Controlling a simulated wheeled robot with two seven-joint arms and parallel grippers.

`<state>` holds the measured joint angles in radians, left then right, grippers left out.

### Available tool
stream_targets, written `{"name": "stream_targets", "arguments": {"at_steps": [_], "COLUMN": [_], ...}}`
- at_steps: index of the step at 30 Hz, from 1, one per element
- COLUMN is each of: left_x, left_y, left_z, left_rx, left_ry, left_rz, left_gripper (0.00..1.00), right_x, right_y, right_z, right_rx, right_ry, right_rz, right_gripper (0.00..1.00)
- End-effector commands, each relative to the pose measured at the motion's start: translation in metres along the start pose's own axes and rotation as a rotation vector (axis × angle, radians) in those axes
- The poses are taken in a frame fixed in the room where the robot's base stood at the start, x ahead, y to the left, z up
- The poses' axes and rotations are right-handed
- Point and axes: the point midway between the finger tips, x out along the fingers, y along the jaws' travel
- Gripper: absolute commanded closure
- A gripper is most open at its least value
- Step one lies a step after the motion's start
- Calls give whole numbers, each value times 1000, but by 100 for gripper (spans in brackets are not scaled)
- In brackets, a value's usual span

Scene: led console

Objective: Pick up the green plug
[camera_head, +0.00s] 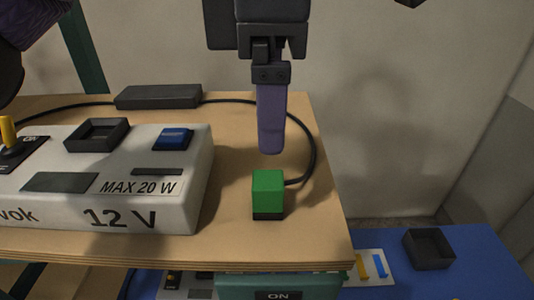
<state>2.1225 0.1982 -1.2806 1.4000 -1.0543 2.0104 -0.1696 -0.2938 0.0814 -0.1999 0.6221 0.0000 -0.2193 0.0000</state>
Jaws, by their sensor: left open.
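The green plug (268,192) is a small block with a dark base, standing on the wooden table top near its right front corner. A black cable runs from behind it. My left gripper (271,150) hangs above the plug and points down, with its purple fingers lined up so that one hides the other. It is open, and its tips appear slightly above and behind the plug in the picture, with nothing between them visible. My right gripper is not in view.
A white console (190,200) marked 12 V stands left of the plug, with a blue block (173,138), a black socket (97,135) and a yellow lever (8,131). A black power brick (158,97) lies behind. Below right is a blue surface (480,270) with a dark tray (429,249).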

Motion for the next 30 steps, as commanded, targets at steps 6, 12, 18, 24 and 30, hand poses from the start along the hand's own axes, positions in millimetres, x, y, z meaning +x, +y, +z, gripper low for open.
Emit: {"name": "stream_targets", "arguments": {"at_steps": [6, 12, 18, 24, 30], "left_x": [41, 76, 92, 92, 92], "left_y": [1, 6, 6, 6, 6], "left_z": [0, -4, -3, -3, -3], "left_rx": [2, 1, -1, -1, 0], "left_ry": [0, 2, -2, -2, -2], "left_rz": [-4, -3, 1, 1, 0], "left_gripper": [15, 15, 15, 32, 74], "right_x": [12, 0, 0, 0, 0], "right_y": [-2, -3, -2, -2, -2], "right_z": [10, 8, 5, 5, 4], "right_rx": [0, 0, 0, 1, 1], "right_ry": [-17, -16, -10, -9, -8], "right_rz": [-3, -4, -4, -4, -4], "right_gripper": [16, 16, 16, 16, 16]}}
